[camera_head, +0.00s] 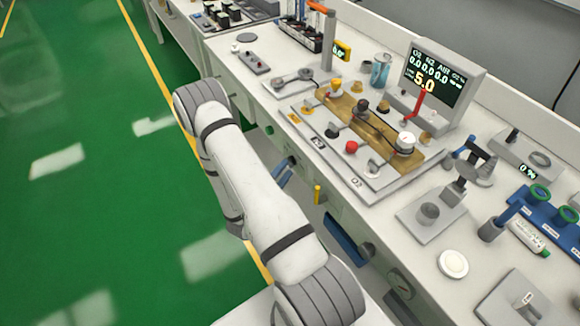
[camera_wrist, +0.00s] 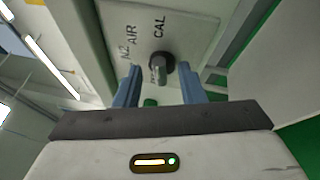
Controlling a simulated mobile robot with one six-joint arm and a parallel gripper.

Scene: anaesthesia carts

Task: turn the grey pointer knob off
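The grey pointer knob (camera_wrist: 160,72) shows in the wrist view on a light panel, with a dark round base. Labels reading N2, AIR and CAL stand beside it; which position it points to I cannot tell. My gripper (camera_wrist: 159,80) is open, with one blue finger on each side of the knob. Whether either finger touches it is unclear. In the head view my gripper (camera_head: 284,173) is at the front face of the bench, its blue fingers partly behind my arm. I cannot clearly make out the knob there.
The bench top holds a brown valve board (camera_head: 375,128), a display reading 5.0 (camera_head: 432,80) and a blue rack (camera_head: 545,215). A yellow handle (camera_head: 318,194) and a blue bar (camera_head: 346,240) are on the front, right of my gripper. Green floor (camera_head: 80,150) is clear at left.

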